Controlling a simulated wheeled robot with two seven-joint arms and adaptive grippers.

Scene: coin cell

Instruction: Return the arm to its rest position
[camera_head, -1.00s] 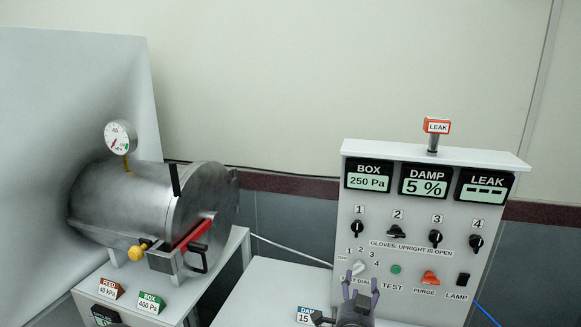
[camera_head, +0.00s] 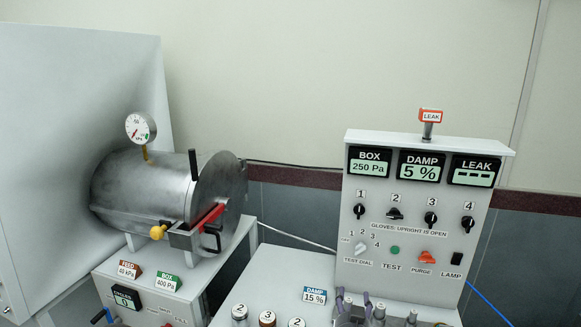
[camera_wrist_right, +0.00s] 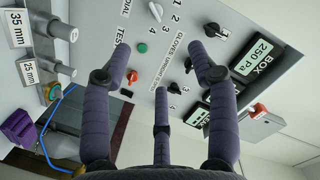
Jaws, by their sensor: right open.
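My right gripper (camera_head: 355,298) shows at the bottom edge of the head view, in front of the control panel (camera_head: 410,277). Its purple fingers are spread in the right wrist view (camera_wrist_right: 160,62), with nothing held between them. In that view the panel lies beyond the fingers, with a gap I cannot measure. The white test dial (camera_head: 360,248) is in view in the head view, above the gripper. The lower part of the right arm is cut off by the frame. My left gripper is in neither view.
A metal tank (camera_head: 140,190) with a gauge (camera_head: 140,128) stands at the left. In the right wrist view, a purple block (camera_wrist_right: 18,128) and a blue cable (camera_wrist_right: 43,140) lie at the left.

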